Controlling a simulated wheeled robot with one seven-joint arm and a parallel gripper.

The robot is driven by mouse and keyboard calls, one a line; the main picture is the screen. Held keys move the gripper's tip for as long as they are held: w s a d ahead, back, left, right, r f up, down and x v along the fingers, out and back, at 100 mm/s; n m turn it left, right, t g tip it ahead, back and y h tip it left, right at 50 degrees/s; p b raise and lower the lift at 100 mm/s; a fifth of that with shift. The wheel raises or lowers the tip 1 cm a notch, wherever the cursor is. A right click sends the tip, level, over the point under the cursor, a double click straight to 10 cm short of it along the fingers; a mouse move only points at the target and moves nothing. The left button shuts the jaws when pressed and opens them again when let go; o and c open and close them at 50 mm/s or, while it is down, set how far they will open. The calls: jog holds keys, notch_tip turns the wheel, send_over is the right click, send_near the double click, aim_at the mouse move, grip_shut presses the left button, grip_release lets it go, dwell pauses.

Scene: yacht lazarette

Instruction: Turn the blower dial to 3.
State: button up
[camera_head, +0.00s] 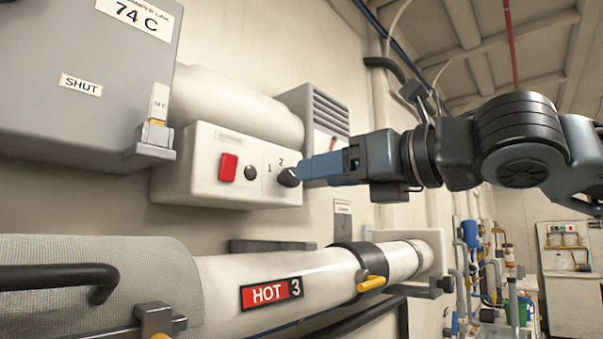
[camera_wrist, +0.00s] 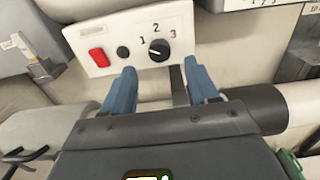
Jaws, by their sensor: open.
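The blower dial (camera_wrist: 158,49) is a round black knob on a pale control box (camera_wrist: 95,28), with 1, 2 and 3 printed in an arc above it. A small white mark shows on the dial, too small to tell which number it points at. In the head view the dial (camera_head: 287,178) is partly hidden by my blue fingertips, and the 3 is hidden. My gripper (camera_wrist: 159,68) is open and empty, its two fingers spread to the left and right just short of the dial. It also shows in the head view (camera_head: 304,170), close in front of the dial; contact cannot be told.
A red switch (camera_head: 228,167) and a small black button (camera_head: 250,173) sit left of the dial. Below runs a pale pipe marked HOT 3 (camera_head: 220,285) with a yellow-handled valve (camera_head: 371,283). A grey box marked SHUT (camera_head: 60,115) juts out at upper left.

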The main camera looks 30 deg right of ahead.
aim_at(288, 178)
jog(key=shift+p+x, duration=0.5)
jog(key=shift+x, duration=2)
jog(key=shift+c, duration=0.4)
jog(key=c, duration=1)
jog(key=shift+o, duration=0.2)
